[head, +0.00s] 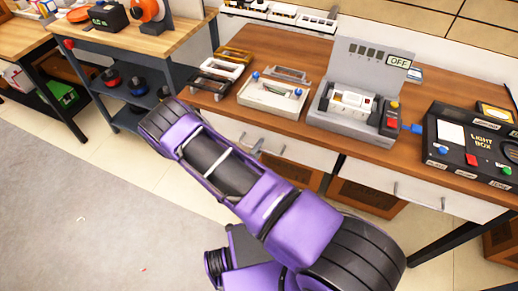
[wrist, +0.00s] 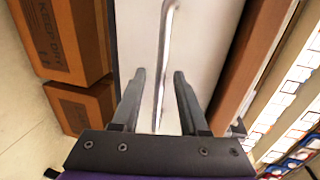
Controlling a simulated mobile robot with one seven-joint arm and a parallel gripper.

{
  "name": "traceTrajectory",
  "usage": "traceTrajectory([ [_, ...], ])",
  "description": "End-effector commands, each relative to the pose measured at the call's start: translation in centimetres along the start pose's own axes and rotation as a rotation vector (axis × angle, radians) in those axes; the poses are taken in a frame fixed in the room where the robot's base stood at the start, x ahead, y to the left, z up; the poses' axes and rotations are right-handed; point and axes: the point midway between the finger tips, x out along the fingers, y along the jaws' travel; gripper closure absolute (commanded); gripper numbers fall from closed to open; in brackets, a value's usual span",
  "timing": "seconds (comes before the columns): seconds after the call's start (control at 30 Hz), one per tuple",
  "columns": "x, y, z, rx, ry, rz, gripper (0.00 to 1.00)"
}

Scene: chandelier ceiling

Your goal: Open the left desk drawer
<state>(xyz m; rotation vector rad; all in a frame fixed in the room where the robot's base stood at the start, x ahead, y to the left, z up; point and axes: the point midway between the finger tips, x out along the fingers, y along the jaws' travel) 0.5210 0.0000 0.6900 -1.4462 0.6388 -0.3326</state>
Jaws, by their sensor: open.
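The left desk drawer (head: 312,154) has a white front under the wooden desk top and looks closed. In the wrist view its white front (wrist: 211,40) fills the middle. A thin metal bar handle (wrist: 165,30) runs along that front and passes between the fingertips. My gripper (wrist: 159,75) is open, with one finger on each side of the handle. I cannot tell if either finger touches it. In the head view my purple arm reaches to the drawer and hides part of its front. The gripper (head: 256,148) shows only as a small grey part there.
The right drawer (head: 425,188) is closed. Cardboard boxes (head: 365,198) stand under the desk and also show in the wrist view (wrist: 62,40). A shelf table (head: 178,44) stands left.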

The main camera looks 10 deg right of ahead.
Motion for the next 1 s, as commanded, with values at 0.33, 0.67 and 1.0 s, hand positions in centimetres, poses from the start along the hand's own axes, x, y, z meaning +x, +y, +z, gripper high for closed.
traceTrajectory([
  [0.33,-0.02,0.01,-0.02,0.0,0.0,0.0,0.87],
  [0.67,-0.03,-0.02,-0.02,0.0,0.001,-0.001,1.0],
  [1.0,-0.02,-0.05,-0.02,0.001,0.001,-0.001,1.0],
])
